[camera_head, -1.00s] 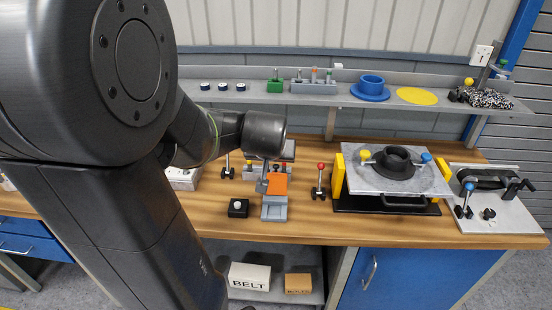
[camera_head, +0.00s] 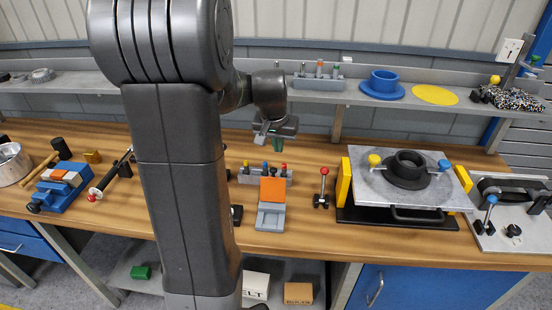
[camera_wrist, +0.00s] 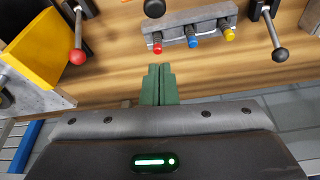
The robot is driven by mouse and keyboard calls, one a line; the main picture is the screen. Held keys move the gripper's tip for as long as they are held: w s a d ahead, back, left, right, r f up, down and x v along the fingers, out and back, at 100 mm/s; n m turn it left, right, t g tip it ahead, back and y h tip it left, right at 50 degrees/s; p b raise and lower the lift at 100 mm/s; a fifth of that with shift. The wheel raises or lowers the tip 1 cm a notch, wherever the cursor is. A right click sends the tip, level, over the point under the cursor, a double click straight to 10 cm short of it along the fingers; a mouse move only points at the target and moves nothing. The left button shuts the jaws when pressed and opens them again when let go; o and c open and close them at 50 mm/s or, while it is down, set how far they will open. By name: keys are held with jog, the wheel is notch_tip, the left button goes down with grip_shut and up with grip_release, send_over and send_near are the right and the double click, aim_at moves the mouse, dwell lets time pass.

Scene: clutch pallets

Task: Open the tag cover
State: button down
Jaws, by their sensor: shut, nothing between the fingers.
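The orange flap (camera_head: 272,190), which looks like the tag cover, is at the back of a small grey base (camera_head: 270,218) on the bench in the head view. It seems raised and tilted back, with the grey front uncovered. My gripper (camera_head: 278,145) is above the back of the bench, behind and apart from the flap. Its green fingers (camera_wrist: 158,82) are together and empty in the wrist view. The flap does not show in the wrist view.
A grey holder with red, blue and yellow knobs (camera_wrist: 188,35) stands behind the flap. A red-knobbed lever (camera_head: 323,188) stands to the right, before a metal plate (camera_head: 436,185) with a black ring. A blue vise (camera_head: 67,187) is left. A shelf (camera_head: 330,91) runs along the back.

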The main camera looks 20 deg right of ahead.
aim_at(275, 169)
jog(key=f, duration=0.1)
jog(key=s+a+f+p, duration=0.1)
jog(key=s+a+f, duration=0.1)
jog(key=shift+s+f+p, duration=0.1)
jog(key=shift+f+p, duration=0.05)
jog(key=shift+p, duration=0.2)
jog(key=shift+f, duration=0.1)
jog(key=b, duration=0.1)
jog(key=s+b, duration=0.1)
jog(key=b, duration=0.1)
jog(key=shift+a+t+h, duration=0.25)
jog(key=shift+t+h, duration=0.05)
jog(key=shift+t, duration=0.1)
jog(key=shift+s+a+r+b, duration=0.4)
jog(key=shift+s, duration=0.25)
